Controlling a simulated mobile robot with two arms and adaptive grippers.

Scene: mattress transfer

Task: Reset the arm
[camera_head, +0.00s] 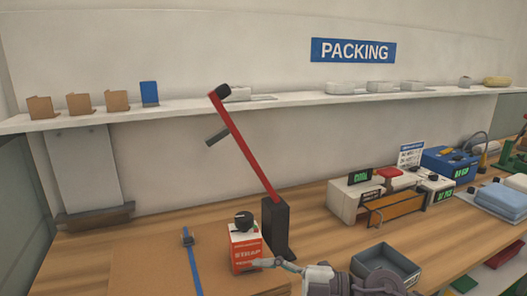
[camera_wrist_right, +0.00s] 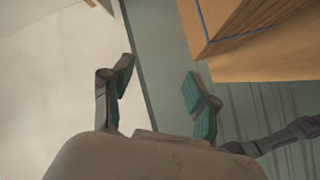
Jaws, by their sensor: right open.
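A red lever arm (camera_head: 245,147) with a black tip rises from a black upright base (camera_head: 275,228) on the wooden table, leaning up to the left. A short grey bar sticks out from its upper part. My right gripper (camera_wrist_right: 158,70) is open, with teal-padded fingers apart and nothing between them. In the head view, a grey part of my arm shows at the bottom centre, in front of the lever base and apart from the lever. My left gripper is not in view.
A red-and-white box marked STRAP (camera_head: 245,250) stands left of the lever base. A cardboard piece (camera_head: 145,270) with a blue strap (camera_head: 191,265) lies at the left. A grey tray (camera_head: 385,266), a bench device (camera_head: 355,195) and a blue device (camera_head: 447,163) sit to the right.

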